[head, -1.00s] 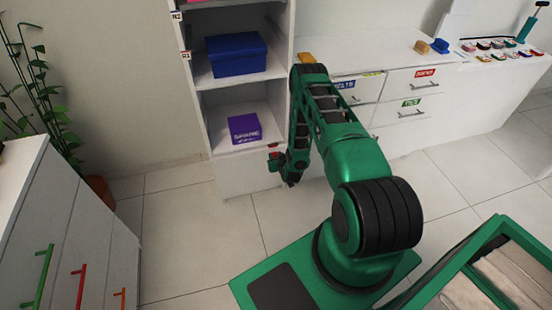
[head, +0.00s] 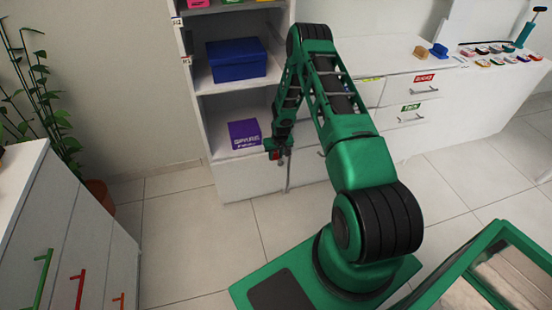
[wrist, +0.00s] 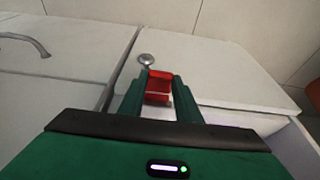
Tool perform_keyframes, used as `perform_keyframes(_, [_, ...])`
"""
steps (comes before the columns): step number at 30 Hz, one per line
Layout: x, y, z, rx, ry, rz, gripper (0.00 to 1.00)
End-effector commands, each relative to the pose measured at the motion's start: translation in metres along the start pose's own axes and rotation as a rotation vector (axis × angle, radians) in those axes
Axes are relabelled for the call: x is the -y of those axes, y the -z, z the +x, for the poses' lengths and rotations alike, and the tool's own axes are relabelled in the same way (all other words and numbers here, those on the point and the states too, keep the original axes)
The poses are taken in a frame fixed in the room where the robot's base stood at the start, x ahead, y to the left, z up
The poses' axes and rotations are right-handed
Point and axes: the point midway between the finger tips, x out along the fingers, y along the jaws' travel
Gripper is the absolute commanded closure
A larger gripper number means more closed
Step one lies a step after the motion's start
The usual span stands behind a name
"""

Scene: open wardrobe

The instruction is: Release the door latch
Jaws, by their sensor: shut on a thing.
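A red latch handle (wrist: 158,98) sits between the two green fingers of my gripper (wrist: 158,92) in the wrist view. The fingers are shut on it and hide part of it. A round metal piece (wrist: 146,60) lies just beyond the fingertips, beside the seam between two white panels. In the head view my gripper (head: 277,155) is at the right part of the wardrobe's low white front (head: 250,178), just below the lower shelf. A small red spot shows there, but the latch is too small to make out clearly.
A purple box (head: 244,134) stands on the lower shelf and a blue box (head: 236,60) on the shelf above. White drawers (head: 410,100) stand right of the wardrobe. A cabinet (head: 60,235) with coloured handles is at left. The floor between is clear.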

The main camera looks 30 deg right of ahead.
Motion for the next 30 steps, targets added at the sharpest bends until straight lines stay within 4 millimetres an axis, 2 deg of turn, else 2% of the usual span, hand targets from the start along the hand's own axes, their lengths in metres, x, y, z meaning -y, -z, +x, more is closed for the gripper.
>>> perform_keyframes(9, [-0.0015, 0.0054, -0.0027, 0.079, -0.003, -0.001, 0.92])
perform_keyframes(23, [-0.0012, 0.0061, -0.0032, 0.09, -0.002, 0.0, 0.92])
perform_keyframes(24, [-0.0012, 0.0061, -0.0032, 0.09, -0.002, 0.0, 0.67])
perform_keyframes(26, [-0.0011, 0.006, -0.0032, 0.09, -0.002, 0.0, 0.53])
perform_keyframes(30, [-0.0006, 0.0053, -0.0032, 0.091, -0.001, -0.001, 0.51])
